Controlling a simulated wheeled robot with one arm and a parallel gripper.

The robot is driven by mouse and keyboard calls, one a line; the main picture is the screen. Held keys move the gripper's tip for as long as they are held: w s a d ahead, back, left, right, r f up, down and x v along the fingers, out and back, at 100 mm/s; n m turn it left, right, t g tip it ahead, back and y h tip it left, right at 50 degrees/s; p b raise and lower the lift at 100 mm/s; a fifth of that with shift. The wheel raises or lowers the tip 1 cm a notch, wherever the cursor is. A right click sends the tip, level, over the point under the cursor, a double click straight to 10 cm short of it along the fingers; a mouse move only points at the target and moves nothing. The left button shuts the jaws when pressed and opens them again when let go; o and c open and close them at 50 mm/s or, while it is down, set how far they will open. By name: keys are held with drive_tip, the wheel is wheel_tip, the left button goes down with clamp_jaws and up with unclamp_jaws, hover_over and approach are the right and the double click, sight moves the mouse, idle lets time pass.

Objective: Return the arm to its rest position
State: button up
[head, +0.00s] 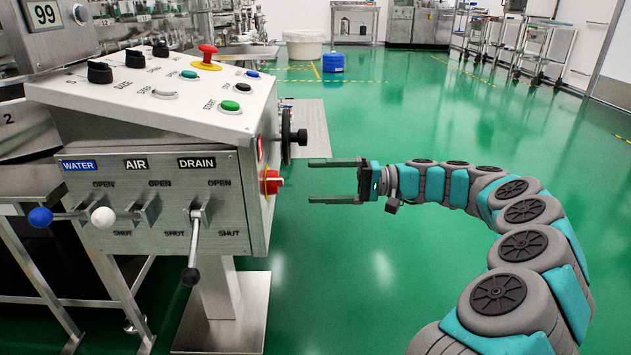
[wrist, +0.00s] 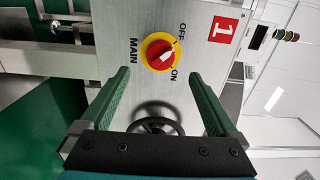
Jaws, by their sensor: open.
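My gripper (head: 322,181) is open and empty in the head view. It points left toward the side of the washer's control box (head: 230,110), with a gap between its fingertips and the box. My arm curves in from the lower right. In the wrist view, my gripper's two green fingers (wrist: 160,95) are spread apart. Beyond them is the red main switch on a yellow plate (wrist: 160,53), marked OFF and ON, on the metal side panel. The red switch also shows in the head view (head: 271,182). A black handwheel (wrist: 158,122) is partly hidden behind my gripper.
The control box has a white lever (head: 103,217), a blue lever (head: 40,217) and a drain lever with a black knob (head: 191,276) at its front. A red stop button (head: 208,54) is on top. The green floor (head: 400,110) is largely clear beyond my arm. Carts (head: 545,50) stand far right.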

drive_tip(key=s+a+r+n+g+h, duration=0.35)
drive_tip(key=s+a, duration=0.45)
drive_tip(key=s, duration=0.4)
drive_tip(key=s+f+h, duration=0.4)
drive_tip(key=s, duration=0.6)
drive_tip(key=s+d+f+m+t+h, duration=0.1)
drive_tip(key=s+d+f+m+h, duration=0.1)
drive_tip(key=s+d+f+h, duration=0.5)
drive_tip(key=s+d+f+m+h, duration=0.1)
drive_tip(key=s+d+f+h, duration=0.4)
drive_tip(key=s+d, duration=0.65)
wheel_tip(320, 180, up, 12)
drive_tip(key=a+y+p, duration=0.1)
drive_tip(key=p, duration=1.2)
drive_tip(key=shift+s+r+p, duration=0.2)
drive_tip(key=shift+p, duration=0.15)
drive_tip(key=shift+y, duration=0.25)
drive_tip(key=shift+c, duration=0.3)
